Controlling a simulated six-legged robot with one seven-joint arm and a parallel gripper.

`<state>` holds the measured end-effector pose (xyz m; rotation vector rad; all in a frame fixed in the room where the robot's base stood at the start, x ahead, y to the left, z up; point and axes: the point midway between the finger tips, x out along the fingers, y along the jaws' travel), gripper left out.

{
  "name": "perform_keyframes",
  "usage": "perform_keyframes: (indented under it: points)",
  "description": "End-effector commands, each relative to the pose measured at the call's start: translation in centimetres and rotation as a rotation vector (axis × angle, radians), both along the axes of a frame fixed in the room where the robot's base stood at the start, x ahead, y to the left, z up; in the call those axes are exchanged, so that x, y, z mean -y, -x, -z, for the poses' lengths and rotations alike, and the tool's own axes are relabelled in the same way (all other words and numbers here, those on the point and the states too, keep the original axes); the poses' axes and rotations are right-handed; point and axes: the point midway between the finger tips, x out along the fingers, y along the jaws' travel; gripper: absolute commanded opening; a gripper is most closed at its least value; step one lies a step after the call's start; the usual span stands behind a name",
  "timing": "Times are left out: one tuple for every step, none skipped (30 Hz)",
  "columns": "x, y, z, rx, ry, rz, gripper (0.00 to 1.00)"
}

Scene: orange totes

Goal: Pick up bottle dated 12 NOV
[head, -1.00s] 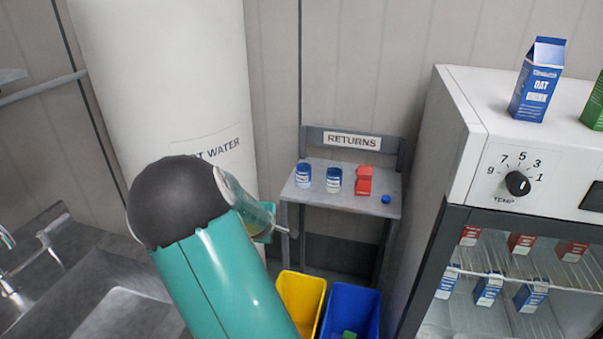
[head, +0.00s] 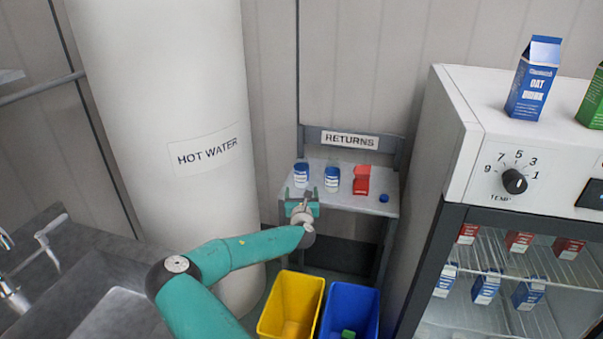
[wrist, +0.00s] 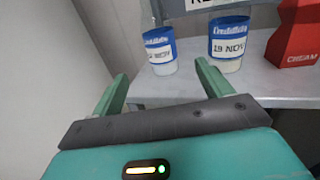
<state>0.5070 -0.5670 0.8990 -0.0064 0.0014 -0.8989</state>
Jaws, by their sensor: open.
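The right bottle (head: 332,180) reads 19 NOV in the wrist view (wrist: 228,48). My gripper (head: 302,198) is open and empty at the shelf's front left. In the wrist view my gripper (wrist: 163,82) has the left bottle beyond and between its fingertips, apart from them.
The grey shelf (head: 350,203) also holds a red CREAM carton (head: 362,181), close right of the 19 NOV bottle, and a small blue round thing (head: 383,198). Yellow (head: 290,304) and blue (head: 349,308) bins stand below. A HOT WATER tank (head: 190,100) is left, a fridge (head: 455,150) right.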

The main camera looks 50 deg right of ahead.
Motion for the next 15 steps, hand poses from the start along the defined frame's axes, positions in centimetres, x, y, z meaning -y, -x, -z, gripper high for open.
perform_keyframes:
  points:
    - [0.7, -0.4, -0.1, 0.002, 0.001, 0.000, 0.78]
    - [1.1, -0.7, -0.1, 0.003, 0.000, 0.000, 0.78]
    - [1.6, -1.1, -0.1, 0.003, -0.001, 0.001, 0.78]
    - [2.1, -1.5, -0.1, 0.004, -0.001, 0.001, 0.78]
    - [2.5, -1.9, -0.1, 0.004, -0.001, 0.000, 0.78]
    - [3.1, -2.3, -0.1, 0.004, -0.002, 0.001, 0.78]
    - [3.6, -2.6, -0.1, 0.004, -0.002, 0.002, 0.78]
    - [4.0, -3.0, -0.1, 0.004, -0.002, 0.001, 0.78]
    - [4.5, -3.4, -0.1, 0.004, -0.002, 0.002, 0.78]
    - [4.9, -3.7, -0.1, 0.005, -0.002, 0.002, 0.78]
    - [5.2, -4.0, -0.1, 0.005, -0.002, 0.001, 0.78]
    - [5.6, -4.2, 0.0, 0.004, -0.003, 0.002, 0.78]
    - [5.8, -4.4, 0.0, 0.004, -0.003, 0.003, 0.78]
    - [6.0, -4.6, 0.0, 0.004, -0.003, 0.002, 0.78]
    - [6.1, -4.7, 0.0, 0.004, -0.003, 0.002, 0.78]
